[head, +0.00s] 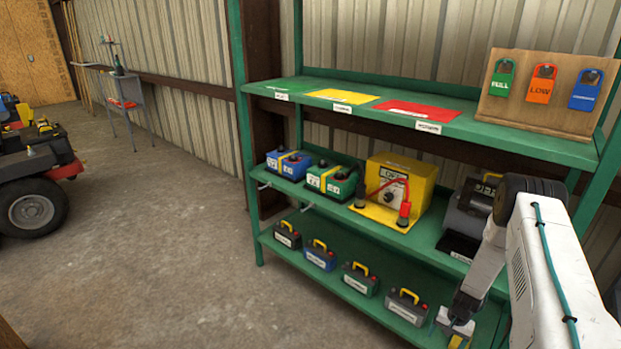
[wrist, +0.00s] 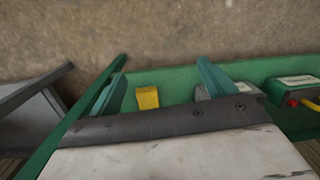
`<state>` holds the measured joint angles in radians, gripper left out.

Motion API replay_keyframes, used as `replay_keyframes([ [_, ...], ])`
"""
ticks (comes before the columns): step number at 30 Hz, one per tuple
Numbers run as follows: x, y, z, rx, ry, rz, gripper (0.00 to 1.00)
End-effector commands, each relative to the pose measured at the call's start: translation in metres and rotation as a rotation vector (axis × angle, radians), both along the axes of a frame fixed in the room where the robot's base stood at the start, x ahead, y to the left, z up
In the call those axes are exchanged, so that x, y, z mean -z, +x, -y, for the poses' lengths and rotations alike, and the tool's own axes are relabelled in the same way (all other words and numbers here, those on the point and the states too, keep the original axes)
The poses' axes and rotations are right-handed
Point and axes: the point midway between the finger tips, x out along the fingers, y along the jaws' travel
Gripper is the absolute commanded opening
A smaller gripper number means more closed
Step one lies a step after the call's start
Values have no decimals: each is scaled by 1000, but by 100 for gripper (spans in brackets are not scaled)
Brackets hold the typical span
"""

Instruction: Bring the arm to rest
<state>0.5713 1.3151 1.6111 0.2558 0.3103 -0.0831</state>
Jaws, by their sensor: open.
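My gripper (wrist: 160,75) is open in the wrist view, its two teal fingers apart. A small yellow piece (wrist: 147,98) shows between the fingers, with a gap on either side; nothing is held. In the head view my white arm reaches down at the right front of the green shelf unit (head: 357,287), to the low shelf. The gripper's end there is small and partly hidden, beside a yellow-handled item (head: 458,341) at the lower edge.
Batteries stand on the low shelf, among them a grey one (head: 407,306) and a green one (head: 360,279). A yellow charger (head: 393,180) stands on the middle shelf. A tag board (head: 550,92) stands on top. A mower (head: 35,180) is far left. Concrete floor is clear between.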

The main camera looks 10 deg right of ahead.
Motion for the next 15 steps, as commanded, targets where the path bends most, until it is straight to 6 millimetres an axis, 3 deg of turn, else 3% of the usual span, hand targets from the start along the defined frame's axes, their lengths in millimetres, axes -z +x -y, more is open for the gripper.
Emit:
replay_keyframes([
  [1,-28,5,-6,-21,14,-10,83],
  [3,-61,7,-17,-47,37,-30,83],
  [15,-242,-3,-79,-193,109,-119,83],
])
